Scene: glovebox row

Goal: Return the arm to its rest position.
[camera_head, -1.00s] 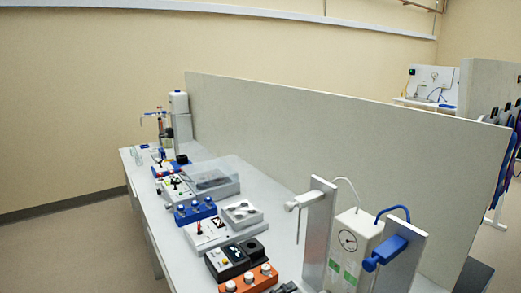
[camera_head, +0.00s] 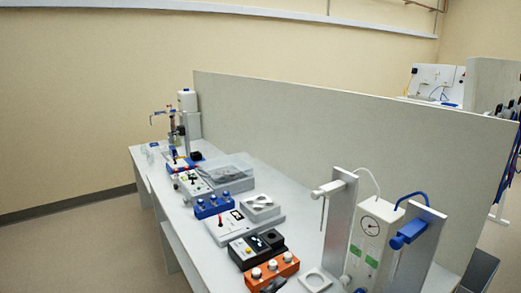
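Neither of my arms nor grippers shows in the head view, so I cannot see how they are posed or whether they hold anything. The view takes in a long white bench (camera_head: 191,228) with lab devices standing along it.
A grey partition (camera_head: 340,135) runs along the bench's back. At the near right stand a gauge box (camera_head: 368,240) and upright grey panels (camera_head: 338,215) with a blue fitting (camera_head: 409,233). Orange (camera_head: 271,271) and blue (camera_head: 212,206) blocks sit mid-bench. Bare floor (camera_head: 85,245) lies left.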

